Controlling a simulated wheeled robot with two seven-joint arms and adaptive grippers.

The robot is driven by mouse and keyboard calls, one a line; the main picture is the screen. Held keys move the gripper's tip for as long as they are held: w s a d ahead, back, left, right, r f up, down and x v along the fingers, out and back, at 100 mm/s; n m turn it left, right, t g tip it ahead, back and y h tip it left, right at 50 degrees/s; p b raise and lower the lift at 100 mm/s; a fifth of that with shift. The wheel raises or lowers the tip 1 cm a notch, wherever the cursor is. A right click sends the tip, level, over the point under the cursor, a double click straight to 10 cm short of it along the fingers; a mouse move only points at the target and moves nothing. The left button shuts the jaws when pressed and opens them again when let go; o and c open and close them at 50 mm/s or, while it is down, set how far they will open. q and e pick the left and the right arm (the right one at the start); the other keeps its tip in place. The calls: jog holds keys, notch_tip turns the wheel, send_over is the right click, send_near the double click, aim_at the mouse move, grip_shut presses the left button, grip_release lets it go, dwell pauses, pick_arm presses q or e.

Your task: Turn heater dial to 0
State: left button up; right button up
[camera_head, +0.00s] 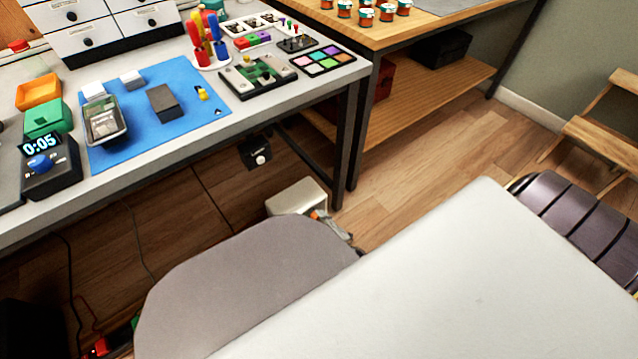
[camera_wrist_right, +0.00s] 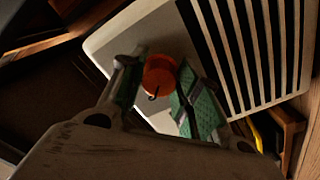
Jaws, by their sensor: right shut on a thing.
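The heater (camera_head: 296,194) is a pale box on the floor below the workbench. It fills much of the right wrist view as a light panel (camera_wrist_right: 150,30) with black vent slots on its right side. Its round orange dial (camera_wrist_right: 160,72) bears a dark mark near its lower edge; I cannot read its setting. My right gripper (camera_wrist_right: 160,82) has its green-padded fingers on either side of the dial, shut on it. In the head view the right gripper (camera_head: 328,222) is small and partly hidden beside the heater. My left gripper is not in view.
A grey rounded seat-like shape (camera_head: 240,285) and a large white surface (camera_head: 450,280) fill the foreground. The workbench (camera_head: 210,140) carries a blue mat (camera_head: 190,120), a timer reading 0:05 (camera_head: 45,165) and several small items. Wooden floor (camera_head: 430,150) is clear right of the bench leg.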

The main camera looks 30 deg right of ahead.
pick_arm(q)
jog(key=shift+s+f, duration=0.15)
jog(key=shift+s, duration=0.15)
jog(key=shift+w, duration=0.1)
pick_arm(e)
jog(key=o, duration=0.8)
jog(key=shift+c, duration=0.2)
jog(key=shift+o, duration=1.4)
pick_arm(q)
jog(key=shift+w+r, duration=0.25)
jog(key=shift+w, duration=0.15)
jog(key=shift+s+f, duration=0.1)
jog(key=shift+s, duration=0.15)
pick_arm(e)
jog(key=s, duration=0.7)
jog(key=shift+s+d, duration=0.2)
jog(key=shift+d, duration=0.05)
